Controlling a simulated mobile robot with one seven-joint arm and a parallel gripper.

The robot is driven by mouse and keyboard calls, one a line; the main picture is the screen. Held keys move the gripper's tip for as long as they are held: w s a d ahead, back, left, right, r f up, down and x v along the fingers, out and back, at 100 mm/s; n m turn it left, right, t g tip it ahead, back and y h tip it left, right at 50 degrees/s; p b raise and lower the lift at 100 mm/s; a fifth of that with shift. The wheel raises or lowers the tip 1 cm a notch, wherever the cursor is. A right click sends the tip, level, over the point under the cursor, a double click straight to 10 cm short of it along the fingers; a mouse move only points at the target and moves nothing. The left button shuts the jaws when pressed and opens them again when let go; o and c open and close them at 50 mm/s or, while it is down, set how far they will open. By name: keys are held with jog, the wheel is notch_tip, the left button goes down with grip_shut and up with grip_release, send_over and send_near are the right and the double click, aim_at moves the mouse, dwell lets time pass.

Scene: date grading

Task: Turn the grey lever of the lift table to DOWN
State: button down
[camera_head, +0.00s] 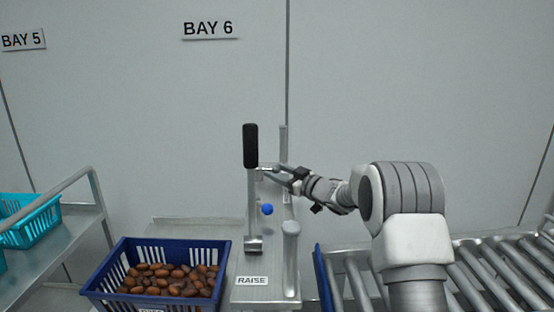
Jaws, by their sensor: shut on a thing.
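The lever (252,205) has a grey shaft and a black grip (250,146). It stands nearly upright, rising from a metal pivot on the lift table's narrow grey panel (262,293). A RAISE label (251,281) is on the panel's near end; no DOWN label shows. My gripper (263,172) comes in from the right and is shut on the lever, on the shaft just below the black grip. The small view hides the exact contact of the fingertips.
A blue knob (267,209) is close right of the shaft, below my gripper. Grey upright bars (290,262) edge the panel's right side. A dark blue crate of dates (104,283) stands to the left. A roller conveyor (490,265) lies right; a cart (75,225) with turquoise crates is far left.

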jog(key=shift+w+r+n+g+y+p, duration=0.15)
jog(key=shift+w+n+g+y+p, duration=0.25)
jog(key=shift+n+g+y+p, duration=0.65)
jog(key=shift+w+r+n+g+y+p, duration=0.1)
jog(key=shift+w+n+g+y+p, duration=0.5)
jog(key=shift+p, duration=0.85)
jog(key=shift+n+g+y+p, duration=0.25)
jog(key=shift+n+g+p, duration=0.15)
jog(key=shift+g, duration=0.45)
jog(key=shift+w+a+n+g+p, duration=0.15)
jog(key=shift+w+n+g+p, duration=0.05)
jog(key=shift+n+g+p, duration=0.2)
jog(key=shift+c, duration=1.6)
grip_release()
jog(key=shift+f+y, duration=0.15)
jog(key=shift+y, duration=0.15)
jog(key=shift+f, duration=0.1)
jog(key=v, duration=1.7)
jog(key=shift+d+p, duration=0.25)
jog(key=shift+p, duration=0.15)
jog(key=shift+c, duration=0.3)
